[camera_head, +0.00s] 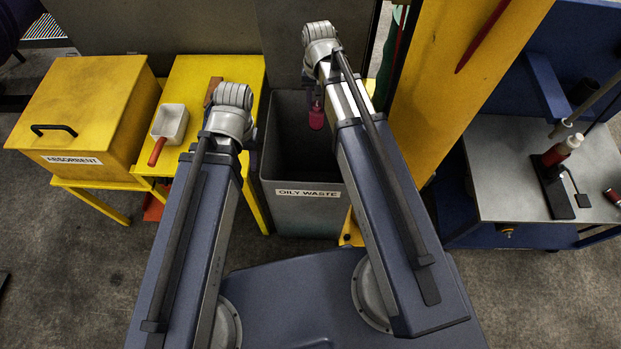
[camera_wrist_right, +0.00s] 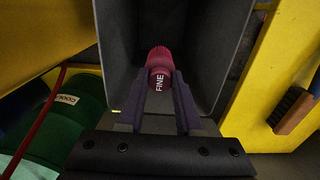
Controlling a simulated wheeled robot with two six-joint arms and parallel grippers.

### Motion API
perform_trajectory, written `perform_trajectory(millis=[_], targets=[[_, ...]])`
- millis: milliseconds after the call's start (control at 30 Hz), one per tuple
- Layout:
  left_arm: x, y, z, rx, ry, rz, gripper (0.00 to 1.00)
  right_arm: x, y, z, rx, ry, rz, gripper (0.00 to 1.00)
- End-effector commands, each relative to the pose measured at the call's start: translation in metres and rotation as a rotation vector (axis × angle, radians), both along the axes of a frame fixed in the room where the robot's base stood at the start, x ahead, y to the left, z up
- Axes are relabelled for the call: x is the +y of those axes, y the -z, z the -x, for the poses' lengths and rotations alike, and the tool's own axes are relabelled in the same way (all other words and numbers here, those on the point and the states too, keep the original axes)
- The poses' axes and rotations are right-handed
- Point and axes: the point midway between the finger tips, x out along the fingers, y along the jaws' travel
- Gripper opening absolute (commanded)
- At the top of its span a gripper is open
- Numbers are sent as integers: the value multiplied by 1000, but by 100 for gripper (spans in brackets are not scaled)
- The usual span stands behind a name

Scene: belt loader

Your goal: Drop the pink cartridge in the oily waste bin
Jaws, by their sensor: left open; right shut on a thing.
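The pink cartridge (camera_head: 316,118), marked FINE, is held over the mouth of the grey oily waste bin (camera_head: 308,208). It also shows in the right wrist view (camera_wrist_right: 159,72), with the bin's inner walls (camera_wrist_right: 205,40) around it. My right gripper (camera_wrist_right: 163,92) is shut on the cartridge; in the head view the gripper (camera_head: 318,98) is mostly hidden by its wrist. My left gripper (camera_head: 232,105) is left of the bin, near the yellow table; its fingers are hidden behind its wrist.
A yellow absorbent box (camera_head: 85,110) and a white scoop (camera_head: 170,122) with a red handle stand at the left. A brush (camera_wrist_right: 291,110) lies on the yellow table (camera_head: 215,68). A yellow panel (camera_head: 455,70) rises right of the bin; a grey-topped bench (camera_head: 510,190) stands further right.

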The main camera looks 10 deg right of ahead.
Motion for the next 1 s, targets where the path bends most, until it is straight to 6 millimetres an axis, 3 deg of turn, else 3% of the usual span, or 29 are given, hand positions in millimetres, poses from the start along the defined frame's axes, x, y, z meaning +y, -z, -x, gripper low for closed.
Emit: perform_trajectory(millis=[267, 700, 1000], targets=[[0, 12, 0, 0, 0, 0, 47, 0, 12, 0, 0, 0, 0, 0], [0, 58, 0, 0, 0, 0, 47, -1, 58, 0, 0, 0, 0, 0], [0, 59, 0, 0, 0, 0, 47, -1, 59, 0, 0, 0, 0, 0]])
